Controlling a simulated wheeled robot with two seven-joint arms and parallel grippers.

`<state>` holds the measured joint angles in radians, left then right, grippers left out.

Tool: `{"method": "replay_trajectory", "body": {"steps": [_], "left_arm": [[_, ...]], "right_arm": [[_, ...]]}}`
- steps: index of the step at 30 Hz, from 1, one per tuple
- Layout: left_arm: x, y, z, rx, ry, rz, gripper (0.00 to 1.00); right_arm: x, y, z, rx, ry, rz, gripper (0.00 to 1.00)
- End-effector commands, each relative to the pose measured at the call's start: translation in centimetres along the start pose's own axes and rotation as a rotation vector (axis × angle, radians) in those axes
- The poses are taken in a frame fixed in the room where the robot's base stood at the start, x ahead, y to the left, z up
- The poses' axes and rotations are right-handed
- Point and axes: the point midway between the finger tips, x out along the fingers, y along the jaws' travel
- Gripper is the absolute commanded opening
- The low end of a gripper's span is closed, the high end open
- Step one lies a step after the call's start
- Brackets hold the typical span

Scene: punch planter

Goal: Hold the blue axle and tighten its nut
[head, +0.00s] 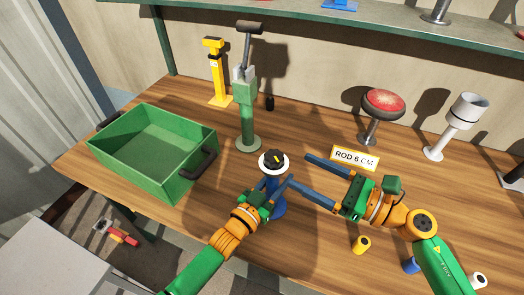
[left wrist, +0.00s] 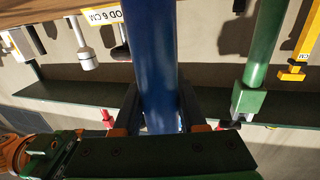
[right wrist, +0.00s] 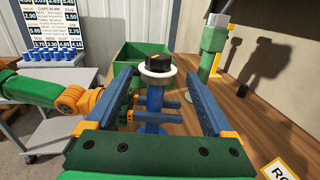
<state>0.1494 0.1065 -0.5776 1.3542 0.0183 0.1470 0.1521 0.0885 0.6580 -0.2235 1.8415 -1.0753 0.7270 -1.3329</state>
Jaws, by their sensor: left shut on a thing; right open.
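The blue axle (head: 277,194) stands upright on the wooden table, with a white collar and a black knobbed nut (head: 274,160) on its top. My left gripper (head: 273,190) is shut on the axle's shaft below the collar. The shaft fills the middle of the left wrist view (left wrist: 155,65) between the fingers. My right gripper (head: 306,176) is open, its fingers pointing toward the axle from the right. In the right wrist view the nut (right wrist: 160,66) shows between and beyond the open fingers, apart from them. The axle's foot is partly hidden by my left gripper.
A green crate (head: 185,178) stands at left. A green post tool (head: 247,120) and yellow stand (head: 216,75) are behind the axle. A "ROD 6 CM" sign (head: 354,158), red-topped stand (head: 383,104) and grey-white stand (head: 458,120) are at right. A yellow cylinder (head: 361,244) lies near my right arm.

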Motion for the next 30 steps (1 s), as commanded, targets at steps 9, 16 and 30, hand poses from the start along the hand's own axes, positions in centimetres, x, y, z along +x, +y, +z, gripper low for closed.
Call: {"method": "replay_trajectory", "body": {"steps": [9,16,30], "left_arm": [[0.0,0.0,0.1,0.001,-0.001,0.0,0.0],[0.0,0.0,0.0,0.0,-0.001,0.0,0.0],[0.0,0.0,0.0,0.0,0.0,0.0,0.0]], "right_arm": [[4.8,0.1,0.1,0.004,0.002,0.028,0.86],[10.0,0.2,0.0,0.005,0.004,0.026,0.86],[11.5,0.3,-0.1,0.002,0.008,0.026,0.68]]}}
